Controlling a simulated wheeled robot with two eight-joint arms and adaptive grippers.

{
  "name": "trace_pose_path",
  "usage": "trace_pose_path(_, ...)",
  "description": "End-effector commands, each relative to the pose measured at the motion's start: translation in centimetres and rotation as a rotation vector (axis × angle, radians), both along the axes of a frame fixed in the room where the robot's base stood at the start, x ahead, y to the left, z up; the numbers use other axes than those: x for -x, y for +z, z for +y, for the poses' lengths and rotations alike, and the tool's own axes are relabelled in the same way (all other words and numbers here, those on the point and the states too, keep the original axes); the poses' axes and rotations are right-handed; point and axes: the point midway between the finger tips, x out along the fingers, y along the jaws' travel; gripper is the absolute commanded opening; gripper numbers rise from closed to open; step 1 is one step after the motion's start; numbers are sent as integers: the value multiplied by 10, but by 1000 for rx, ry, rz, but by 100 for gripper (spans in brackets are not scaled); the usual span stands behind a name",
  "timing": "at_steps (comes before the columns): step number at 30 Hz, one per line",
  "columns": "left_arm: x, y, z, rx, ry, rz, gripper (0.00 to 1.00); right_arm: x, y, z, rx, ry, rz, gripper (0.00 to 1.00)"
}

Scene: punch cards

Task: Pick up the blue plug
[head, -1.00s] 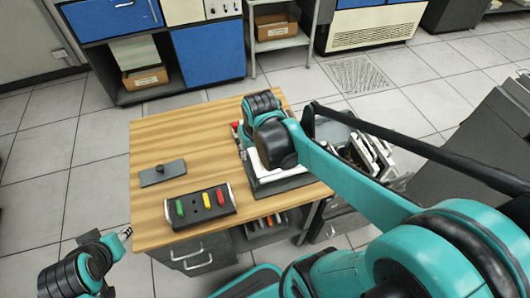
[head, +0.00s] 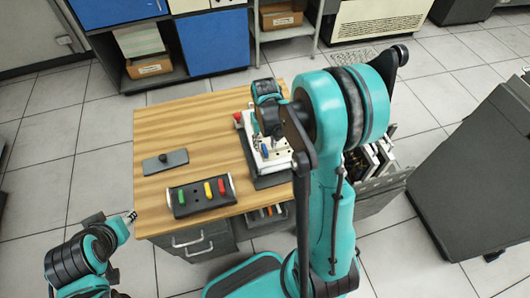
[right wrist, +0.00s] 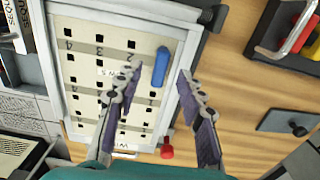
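The blue plug (right wrist: 161,66) stands on the pale board (right wrist: 85,35) with rows of dark slots and numbers, near the board's edge. My right gripper (right wrist: 160,74) is open, with one finger on each side of the plug in the right wrist view. I see no contact between fingers and plug. In the head view, the blue plug (head: 264,150) is a small patch on the white board (head: 284,163), below my right gripper (head: 268,138), partly hidden by the arm. My left gripper (head: 131,217) is beside the table's left edge, too small to read.
A black holder (head: 186,209) with green, yellow and red pieces sits at the table's front. A grey plate with a knob (head: 166,161) lies behind it. A red knob (right wrist: 167,151) is beside the board. Bare wooden tabletop (head: 190,115) is at the back left.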

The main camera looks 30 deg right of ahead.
Motion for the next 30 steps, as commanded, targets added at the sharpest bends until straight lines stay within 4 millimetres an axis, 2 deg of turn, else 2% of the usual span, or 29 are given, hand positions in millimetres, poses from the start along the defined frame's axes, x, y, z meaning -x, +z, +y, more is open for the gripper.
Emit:
trace_pose_path(1,0,-7,0,0,0,0,38,-1,-12,0,0,0,0,39)
trace_pose_path(3,0,-9,0,0,0,0,38,0,-20,0,0,0,0,39)
trace_pose_path(10,0,-8,0,0,0,0,38,0,-21,0,0,-1,-1,39)
trace_pose_path(11,0,-8,0,0,0,0,38,0,-21,0,0,-1,-1,34)
trace_pose_path(12,0,-8,0,0,0,0,38,0,-21,0,0,-1,-1,23)
trace_pose_path(15,0,-8,0,0,0,0,38,0,-21,0,0,-1,-1,0)
trace_pose_path(26,0,-7,0,0,0,0,38,0,-20,0,0,-1,-1,0)
trace_pose_path(30,0,-4,0,0,0,0,38,0,-12,0,0,-1,-1,0)
